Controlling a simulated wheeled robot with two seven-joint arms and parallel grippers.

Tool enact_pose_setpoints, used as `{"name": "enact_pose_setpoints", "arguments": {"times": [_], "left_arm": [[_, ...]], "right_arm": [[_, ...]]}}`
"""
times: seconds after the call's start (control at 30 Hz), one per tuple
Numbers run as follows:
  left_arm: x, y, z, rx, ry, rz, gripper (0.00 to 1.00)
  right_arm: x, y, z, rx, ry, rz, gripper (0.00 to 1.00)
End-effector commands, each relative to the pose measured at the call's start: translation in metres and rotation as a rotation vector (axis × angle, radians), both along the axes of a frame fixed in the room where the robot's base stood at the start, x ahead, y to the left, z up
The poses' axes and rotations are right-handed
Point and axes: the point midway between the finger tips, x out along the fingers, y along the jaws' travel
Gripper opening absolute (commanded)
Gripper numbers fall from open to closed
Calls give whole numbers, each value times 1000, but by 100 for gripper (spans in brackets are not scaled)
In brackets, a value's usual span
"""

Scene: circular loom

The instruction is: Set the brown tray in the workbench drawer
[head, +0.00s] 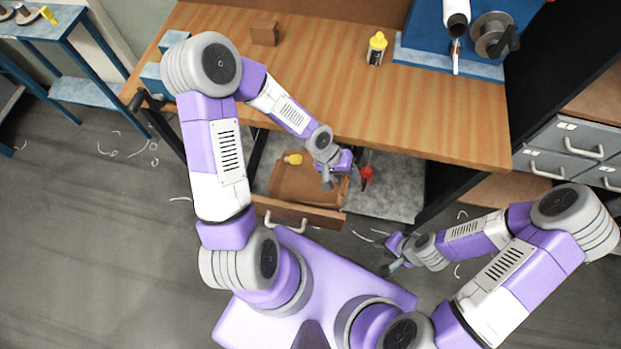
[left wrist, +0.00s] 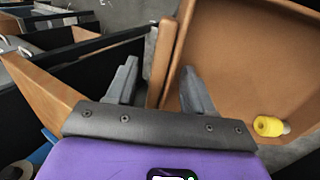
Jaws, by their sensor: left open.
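The brown tray (head: 285,187) lies within the open workbench drawer (head: 298,213), below the bench top. I cannot tell whether it rests flat on the drawer bottom. In the left wrist view the tray (left wrist: 245,50) fills the upper right. My left gripper (head: 332,182) is at the tray's right side in the head view. In the left wrist view my left gripper (left wrist: 158,88) is open, with the tray's side wall between its fingers, not visibly clamped. My right gripper (head: 388,258) is low, right of the drawer, away from the tray; its jaw opening is unclear.
A small yellow object (head: 292,159) is at the tray's far edge, also in the left wrist view (left wrist: 268,126). A red item (head: 366,177) is right of my left gripper. A yellow bottle (head: 377,48) and wooden block (head: 265,33) stand on the bench (head: 430,115).

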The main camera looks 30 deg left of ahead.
Motion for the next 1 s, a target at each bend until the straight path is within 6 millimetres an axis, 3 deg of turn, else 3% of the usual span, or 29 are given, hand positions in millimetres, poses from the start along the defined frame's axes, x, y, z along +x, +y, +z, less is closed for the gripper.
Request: {"name": "enact_pose_setpoints", "arguments": {"times": [0.07,0.4,1.0], "left_arm": [[0,0,0,0,0,0,52],[0,0,1,0,0,0,0],[0,0,6,-1,-2,0,0]], "right_arm": [[0,0,0,0,0,0,35],[0,0,0,0,0,0,35],[0,0,2,0,0,0,35]]}}
